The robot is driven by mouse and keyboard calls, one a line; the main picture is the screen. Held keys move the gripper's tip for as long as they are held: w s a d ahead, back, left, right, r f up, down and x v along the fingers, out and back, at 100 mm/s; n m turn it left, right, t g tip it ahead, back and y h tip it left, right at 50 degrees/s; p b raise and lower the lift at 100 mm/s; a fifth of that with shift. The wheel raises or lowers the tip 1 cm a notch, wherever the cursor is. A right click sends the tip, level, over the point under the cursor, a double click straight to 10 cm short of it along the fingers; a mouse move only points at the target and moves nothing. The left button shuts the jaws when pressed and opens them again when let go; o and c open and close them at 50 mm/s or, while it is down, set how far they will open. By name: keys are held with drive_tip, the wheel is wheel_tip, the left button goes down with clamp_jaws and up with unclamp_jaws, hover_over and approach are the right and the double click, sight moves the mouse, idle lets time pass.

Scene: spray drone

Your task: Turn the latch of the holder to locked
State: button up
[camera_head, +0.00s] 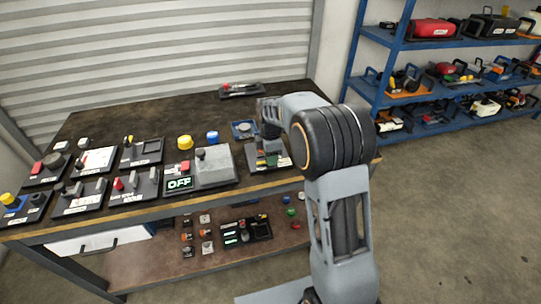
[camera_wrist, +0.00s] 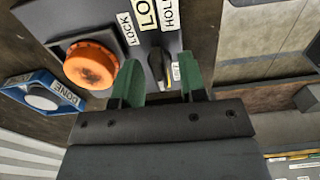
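The holder (camera_head: 284,163) is a dark panel near the table's front edge in the head view, partly hidden by my arm. In the wrist view its grey face (camera_wrist: 200,30) carries white labels, one reading LOCK. The latch (camera_wrist: 157,66) is a small black handle with a yellow mark, just below the labels. My gripper (camera_wrist: 162,72) has two green fingers, spread apart, one on each side of the latch. There are visible gaps between the fingers and the latch. The fingers hide part of the panel.
An orange round knob (camera_wrist: 91,64) sits left of the latch, close to the left finger. A blue-framed DONE button (camera_wrist: 42,100) is farther left. On the table (camera_head: 95,127), several switch panels and a grey box with an OFF display (camera_head: 180,183) stand to the left.

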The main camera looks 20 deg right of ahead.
clamp_jaws()
idle(0.5)
drive_tip(key=m+p, duration=0.1)
drive_tip(key=m, duration=0.2)
drive_tip(key=shift+r+m+p, duration=0.1)
drive_tip(key=shift+m+p, duration=0.2)
drive_tip(key=shift+m, duration=0.1)
drive_tip(key=m+p, duration=0.1)
drive_tip(key=m, duration=0.4)
drive_tip(key=m+p, duration=0.1)
drive_tip(key=m, duration=0.3)
drive_tip(key=shift+m, duration=0.4)
drive_tip(key=shift+m+p, duration=0.4)
drive_tip(key=shift+m, duration=1.7)
